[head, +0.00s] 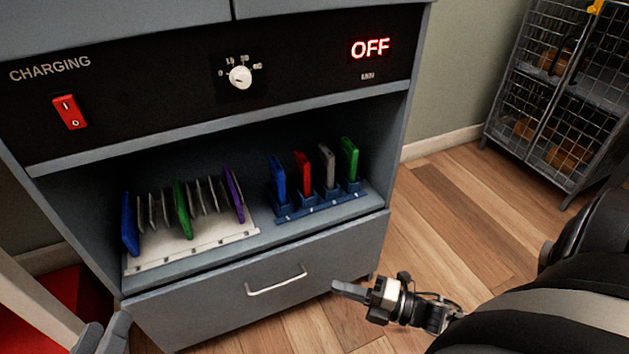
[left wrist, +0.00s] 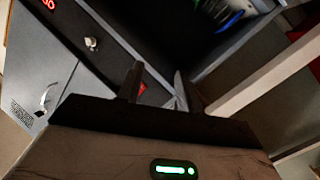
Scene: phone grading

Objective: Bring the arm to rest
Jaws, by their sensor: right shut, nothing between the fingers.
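My left gripper (head: 103,336) shows only its grey fingertips at the bottom left of the head view. In the left wrist view its two dark fingers (left wrist: 158,90) stand apart with nothing between them, so it is open. My right gripper (head: 348,290) is in front of the lower right part of the cabinet's drawer (head: 215,300) in the head view. Its fingers are together, point left and hold nothing. I cannot tell whether they touch the drawer front.
The charging cabinet's open bay holds a white rack (head: 190,252) with several phones and a blue stand (head: 318,205) with several more. The panel's display (head: 370,49) reads OFF, with a dial (head: 240,77) and red switch (head: 69,112). A wire cage (head: 560,100) stands at right, beyond wooden floor.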

